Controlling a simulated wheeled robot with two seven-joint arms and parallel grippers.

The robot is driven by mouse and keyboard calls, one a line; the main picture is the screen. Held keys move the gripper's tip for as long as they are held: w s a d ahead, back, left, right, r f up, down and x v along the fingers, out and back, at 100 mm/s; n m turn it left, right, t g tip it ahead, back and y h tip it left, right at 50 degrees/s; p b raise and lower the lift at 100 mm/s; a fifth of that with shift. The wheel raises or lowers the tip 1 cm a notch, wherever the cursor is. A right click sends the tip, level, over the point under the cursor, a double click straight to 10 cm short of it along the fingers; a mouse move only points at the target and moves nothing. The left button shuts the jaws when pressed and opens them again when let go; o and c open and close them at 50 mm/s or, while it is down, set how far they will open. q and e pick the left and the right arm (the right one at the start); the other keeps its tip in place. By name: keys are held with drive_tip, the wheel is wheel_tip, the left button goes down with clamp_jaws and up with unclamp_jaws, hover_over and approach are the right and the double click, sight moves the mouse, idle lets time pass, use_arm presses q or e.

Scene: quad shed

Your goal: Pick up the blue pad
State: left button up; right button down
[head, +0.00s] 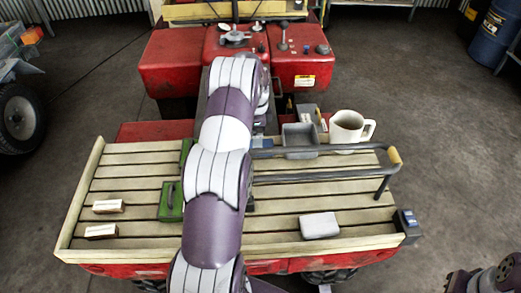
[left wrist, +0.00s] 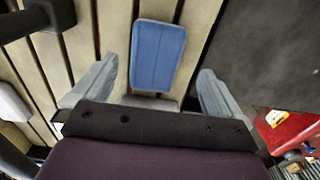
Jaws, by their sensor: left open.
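The blue pad (left wrist: 158,52) lies on the wooden slats in the left wrist view, near the deck's edge. It is a flat rectangle with rounded corners. My left gripper (left wrist: 157,68) is open, its two pale fingers apart on either side of the pad's near end. No contact with the pad shows. In the head view a small blue patch of the pad (head: 263,146) shows just right of my left arm, which hides the rest and most of the gripper.
A grey tray (head: 299,153), white mug (head: 346,129) and dark rail (head: 335,172) stand right of the arm. A pale grey block (head: 319,226) lies in front. A green object (head: 171,203) and two small cream blocks (head: 108,206) (head: 101,231) lie left. Bare slats (head: 130,180) remain there.

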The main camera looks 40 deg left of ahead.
use_arm(q)
drive_tip(key=f, duration=0.2)
drive_tip(key=s+f+p, duration=0.1)
drive_tip(key=shift+a+f, duration=0.15)
drive_tip(key=shift+f, duration=0.4)
drive_tip(key=shift+w, duration=0.1)
drive_tip(key=shift+c, duration=0.9)
drive_tip(key=c, duration=0.9)
drive_tip(key=shift+c, duration=0.2)
use_arm(e)
drive_tip(key=shift+s+a+r, duration=0.1)
drive_tip(key=shift+s+r, duration=0.15)
drive_tip(key=shift+r, duration=0.75)
